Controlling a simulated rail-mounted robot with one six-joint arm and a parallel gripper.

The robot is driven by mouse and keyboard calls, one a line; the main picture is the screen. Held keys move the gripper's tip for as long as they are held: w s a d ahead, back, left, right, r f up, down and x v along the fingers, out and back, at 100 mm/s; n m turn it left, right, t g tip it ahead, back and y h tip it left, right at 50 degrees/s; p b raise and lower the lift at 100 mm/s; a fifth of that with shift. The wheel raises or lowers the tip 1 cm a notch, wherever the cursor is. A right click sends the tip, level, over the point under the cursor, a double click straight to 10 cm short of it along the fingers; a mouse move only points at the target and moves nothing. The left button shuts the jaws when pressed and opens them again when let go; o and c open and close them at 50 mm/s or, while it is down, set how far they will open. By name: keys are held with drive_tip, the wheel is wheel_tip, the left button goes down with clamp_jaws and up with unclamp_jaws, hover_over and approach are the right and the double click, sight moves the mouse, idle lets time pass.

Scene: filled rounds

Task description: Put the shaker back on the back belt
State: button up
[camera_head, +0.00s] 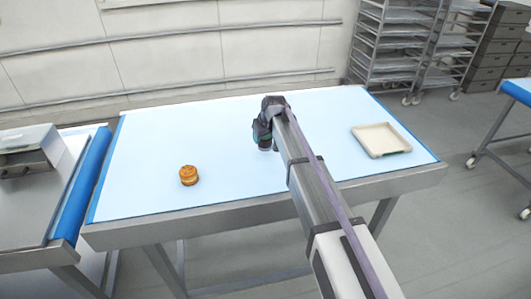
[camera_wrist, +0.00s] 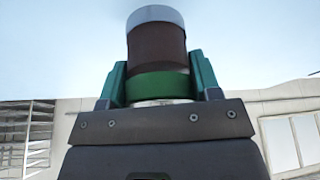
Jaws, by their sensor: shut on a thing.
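The shaker (camera_wrist: 157,45) is a brown cylinder with a pale grey end and a green band, seen in the wrist view. My gripper (camera_wrist: 158,78) is shut on it, with one green finger on each side of the band. In the head view my gripper (camera_head: 264,134) is over the middle of the light blue belt (camera_head: 225,130). The shaker's lower end (camera_head: 265,147) shows there as a small dark shape below the gripper. I cannot tell whether it touches the belt.
A round filled pastry (camera_head: 188,175) sits on the belt at the left. A shallow cream tray (camera_head: 381,140) lies at the right. The belt between gripper and pastry is clear. A steel table (camera_head: 75,165) adjoins on the left; wheeled racks (camera_head: 405,45) stand behind right.

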sight(265, 143)
wheel_tip(265, 143, down, 4)
drive_tip(key=b, duration=0.4)
drive_tip(key=shift+r, duration=0.35)
drive_tip(key=shift+c, duration=0.4)
drive_tip(key=shift+f, duration=0.2)
drive_tip(key=o, duration=1.1)
drive_tip(key=shift+c, duration=0.2)
drive_tip(key=shift+r, duration=0.1)
drive_tip(key=shift+r+p, duration=0.35)
drive_tip(key=shift+p, duration=0.2)
drive_tip(key=p+v, duration=1)
drive_tip(key=v, duration=0.1)
drive_tip(key=shift+s+r+p, duration=0.2)
drive_tip(key=shift+p, duration=0.1)
